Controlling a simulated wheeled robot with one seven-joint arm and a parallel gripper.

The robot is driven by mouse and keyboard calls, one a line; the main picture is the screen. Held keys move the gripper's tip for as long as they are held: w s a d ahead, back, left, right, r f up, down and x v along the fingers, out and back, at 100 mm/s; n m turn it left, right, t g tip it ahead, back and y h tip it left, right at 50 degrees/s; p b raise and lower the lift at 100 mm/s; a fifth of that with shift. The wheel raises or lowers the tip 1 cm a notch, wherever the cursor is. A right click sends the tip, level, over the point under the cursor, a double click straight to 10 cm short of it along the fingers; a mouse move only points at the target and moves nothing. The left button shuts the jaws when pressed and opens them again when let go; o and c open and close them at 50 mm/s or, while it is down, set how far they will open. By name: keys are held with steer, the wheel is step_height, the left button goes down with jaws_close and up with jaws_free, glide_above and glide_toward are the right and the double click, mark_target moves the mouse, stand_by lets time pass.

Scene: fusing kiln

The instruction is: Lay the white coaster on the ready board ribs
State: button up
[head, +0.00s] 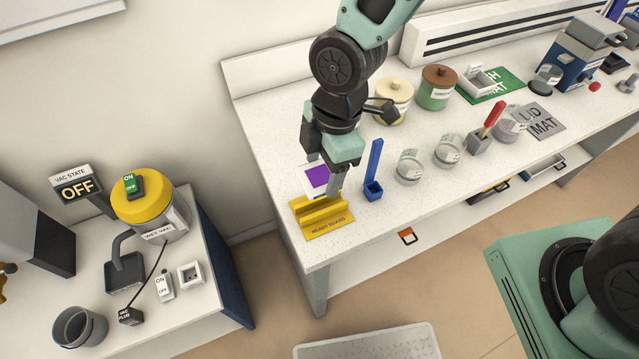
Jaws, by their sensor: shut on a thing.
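The yellow ready board (329,229) lies at the near left corner of the long white bench, with raised ribs and a label starting "READY". The white coaster (308,187), with a purple square on its face, is just behind the ribs in the picture. My gripper (335,187) points down over the board and is shut on the coaster at its right side. The fingers hide part of the coaster. I cannot tell whether its lower edge touches the ribs.
A blue upright holder (373,180) stands close to the right of my gripper. Glass jars (410,166), lidded canisters (438,88) and a grey block with a red handle (481,139) stand farther right. A separate table at left holds a yellow-topped vacuum (148,212).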

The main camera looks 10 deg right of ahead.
mark_target(323, 195)
steer(key=shift+s+f+p, duration=0.1)
steer(key=shift+f+p, duration=0.6)
steer(key=shift+f, duration=3.65)
steer(key=shift+f, duration=0.1)
steer(key=shift+f, duration=0.15)
steer(key=o, duration=1)
steer(key=shift+o, duration=0.2)
steer(key=shift+r, duration=0.2)
